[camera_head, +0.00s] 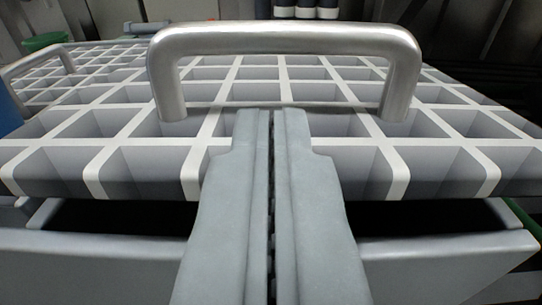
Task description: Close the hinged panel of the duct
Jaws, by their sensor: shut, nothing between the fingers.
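The hinged panel (205,148) is a pale grid-like grating that fills the middle of the view. A metal bar handle (285,40) stands up from it near its front edge. Below the panel is the grey duct (90,262), with a dark gap between its front wall and the panel's front edge. My gripper (271,115) is shut and empty, pointing forward at the front part of the panel, in front of and below the handle. I cannot tell whether its tips touch the panel. The hinge is not visible.
A second grating panel (55,80) with its own handle (38,62) lies at the left. A green round object (44,41) and a blue object (8,108) show at the left edge. White and dark cylinders (305,10) stand at the back.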

